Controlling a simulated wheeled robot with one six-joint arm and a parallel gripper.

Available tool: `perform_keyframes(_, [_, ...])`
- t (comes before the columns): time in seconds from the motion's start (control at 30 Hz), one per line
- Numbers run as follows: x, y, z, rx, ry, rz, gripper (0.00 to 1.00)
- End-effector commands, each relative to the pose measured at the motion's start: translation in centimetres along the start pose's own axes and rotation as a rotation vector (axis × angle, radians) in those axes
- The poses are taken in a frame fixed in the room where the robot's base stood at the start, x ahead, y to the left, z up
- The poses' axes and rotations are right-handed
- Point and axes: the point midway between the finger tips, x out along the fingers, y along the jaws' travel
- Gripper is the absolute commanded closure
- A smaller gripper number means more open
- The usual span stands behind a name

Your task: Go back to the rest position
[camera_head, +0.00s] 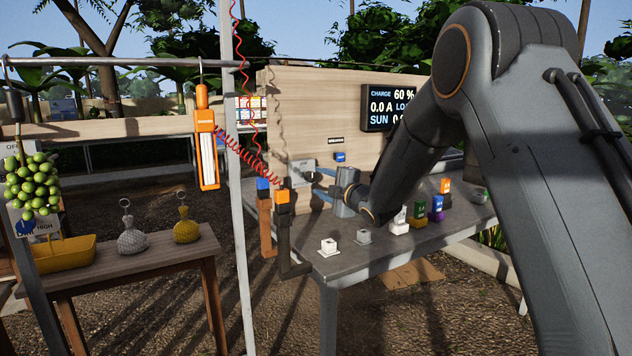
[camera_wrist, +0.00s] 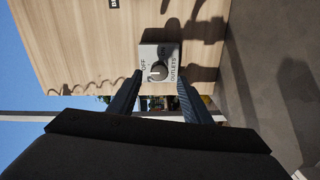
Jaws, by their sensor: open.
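My gripper (camera_head: 312,184) is open and empty at the wooden panel above the grey table. In the wrist view its two dark fingers (camera_wrist: 160,80) point at a grey switch box (camera_wrist: 172,48) marked OFF, ON and OUTLETS. The box's round knob (camera_wrist: 158,72) shows between the fingertips, and I cannot tell whether they touch it. In the head view the switch box (camera_head: 301,172) is on the panel just left of my fingers. My arm reaches in from the right, bent down toward the panel.
The grey table (camera_head: 345,265) holds small white blocks and coloured blocks (camera_head: 420,212). A wooden table (camera_head: 150,255) stands left. A display (camera_head: 390,108) is on the panel.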

Motion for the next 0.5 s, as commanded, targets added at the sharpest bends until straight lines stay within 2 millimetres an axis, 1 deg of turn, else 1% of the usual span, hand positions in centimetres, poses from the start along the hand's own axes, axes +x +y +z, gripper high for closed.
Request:
perform_keyframes(0.03, [-0.46,0.00,0.04,0.000,-0.001,0.000,0.55])
perform_keyframes(0.13, [-0.96,0.00,0.03,0.000,-0.001,0.000,0.55])
perform_keyframes(0.43, [-1.06,-0.01,0.01,0.001,-0.001,-0.001,0.55])
perform_keyframes(0.5, [-1.40,0.00,0.25,0.015,-0.014,-0.012,0.55])
